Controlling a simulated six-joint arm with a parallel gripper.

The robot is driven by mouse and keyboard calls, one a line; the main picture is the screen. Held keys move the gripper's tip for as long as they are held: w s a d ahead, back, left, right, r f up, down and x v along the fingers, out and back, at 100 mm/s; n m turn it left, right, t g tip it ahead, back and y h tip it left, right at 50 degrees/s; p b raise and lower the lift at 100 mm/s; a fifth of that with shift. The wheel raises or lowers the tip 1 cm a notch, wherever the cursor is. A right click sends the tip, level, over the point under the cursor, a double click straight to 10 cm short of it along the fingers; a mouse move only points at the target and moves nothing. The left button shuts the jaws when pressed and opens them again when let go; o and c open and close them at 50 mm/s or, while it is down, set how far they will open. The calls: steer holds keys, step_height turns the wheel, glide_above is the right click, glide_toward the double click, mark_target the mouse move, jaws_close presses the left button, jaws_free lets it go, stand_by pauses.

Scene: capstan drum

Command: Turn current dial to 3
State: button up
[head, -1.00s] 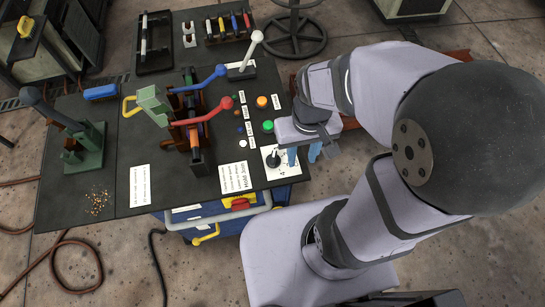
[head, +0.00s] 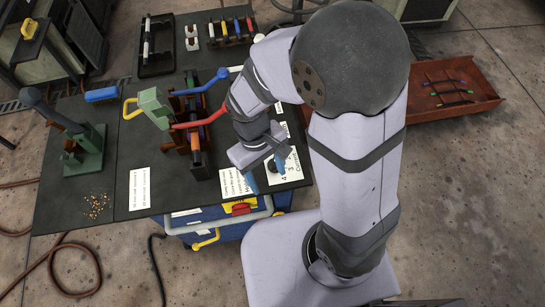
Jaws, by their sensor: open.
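The current dial is a dark knob (head: 271,167) on a white numbered plate (head: 291,168) at the table's front right corner. A 4 and a 3 can be read on the plate, beside the word "Current". My gripper (head: 266,173) is over the dial, with its jaws apart. One blue fingertip is on the left of the knob and the other is on the right. I cannot tell whether they touch it. The gripper body hides part of the knob and plate, so the dial's setting cannot be read.
A red lever (head: 203,119) and a blue lever (head: 205,82) stand left of my arm. White label sheets (head: 140,188) lie on the dark table (head: 115,155). My arm hides the buttons. A red tray (head: 455,90) is on the floor at right.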

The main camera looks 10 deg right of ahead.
steer(key=w+n, duration=0.1)
steer(key=w+a+n+h, duration=0.1)
steer(key=w, duration=0.1)
steer(key=w+a+n, duration=0.1)
steer(key=w, duration=0.1)
steer(key=shift+a, duration=0.15)
steer(key=w+r+n, duration=0.1)
steer(key=w, duration=0.1)
steer(key=shift+w+r+n+t+h, duration=0.3)
steer(key=shift+r+n+h, duration=0.05)
steer(key=shift+n+h, duration=0.05)
steer(key=d+r+n, duration=0.1)
steer(key=d+r+n+h, duration=0.1)
steer(key=n, duration=0.1)
steer(key=shift+s+d+n, duration=0.15)
steer(key=shift+d+n, duration=0.1)
steer(key=shift+n, duration=0.05)
steer(key=shift+p+x, duration=0.5)
steer(key=shift+x, duration=3.1)
steer(key=shift+s, duration=0.2)
steer(key=shift+c, duration=0.4)
steer(key=c, duration=1)
